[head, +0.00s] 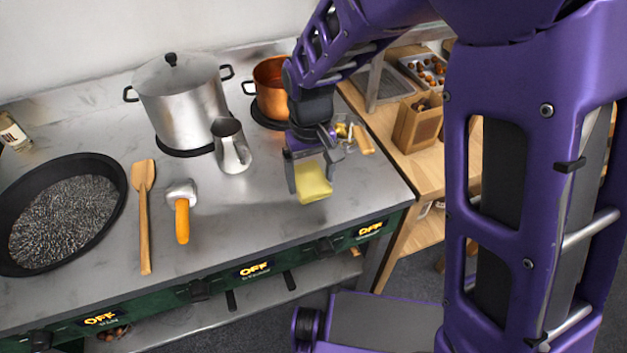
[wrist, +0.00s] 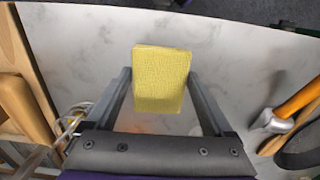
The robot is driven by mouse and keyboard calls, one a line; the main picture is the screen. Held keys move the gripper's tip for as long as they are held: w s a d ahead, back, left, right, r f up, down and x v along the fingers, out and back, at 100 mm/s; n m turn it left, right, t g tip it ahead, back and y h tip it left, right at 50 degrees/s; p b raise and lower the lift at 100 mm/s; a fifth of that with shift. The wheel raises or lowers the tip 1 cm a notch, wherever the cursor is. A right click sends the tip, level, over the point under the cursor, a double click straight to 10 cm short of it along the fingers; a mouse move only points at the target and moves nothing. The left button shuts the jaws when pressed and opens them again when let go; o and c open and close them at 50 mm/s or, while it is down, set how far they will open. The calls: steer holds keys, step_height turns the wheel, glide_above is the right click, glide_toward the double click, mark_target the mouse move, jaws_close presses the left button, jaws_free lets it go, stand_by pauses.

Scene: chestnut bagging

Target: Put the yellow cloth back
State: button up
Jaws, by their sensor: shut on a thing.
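The yellow cloth (head: 313,184) is a small folded block held between the fingertips of my gripper (head: 311,177). In the head view it hangs over the front right part of the steel counter. The wrist view shows the cloth (wrist: 162,78) between the two grey fingers of my gripper (wrist: 162,90), with the pale counter behind it. The gripper is shut on the cloth. How far the cloth is above the counter is hard to tell.
A scoop with an orange handle (head: 182,215), a wooden spatula (head: 143,210) and a black pan (head: 60,215) lie left. A steel pitcher (head: 231,147), a lidded pot (head: 182,105) and a copper pot (head: 268,90) stand behind. A wooden table (head: 425,165) adjoins right.

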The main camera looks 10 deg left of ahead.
mark_target(311, 185)
steer(key=shift+f+b, duration=0.35)
steer(key=shift+f, duration=2.25)
steer(key=o, duration=0.9)
steer(key=shift+r, duration=0.1)
step_height(311, 185, up, 12)
steer(key=shift+r+p, duration=0.1)
steer(key=shift+p, duration=0.65)
steer(key=shift+w, duration=0.15)
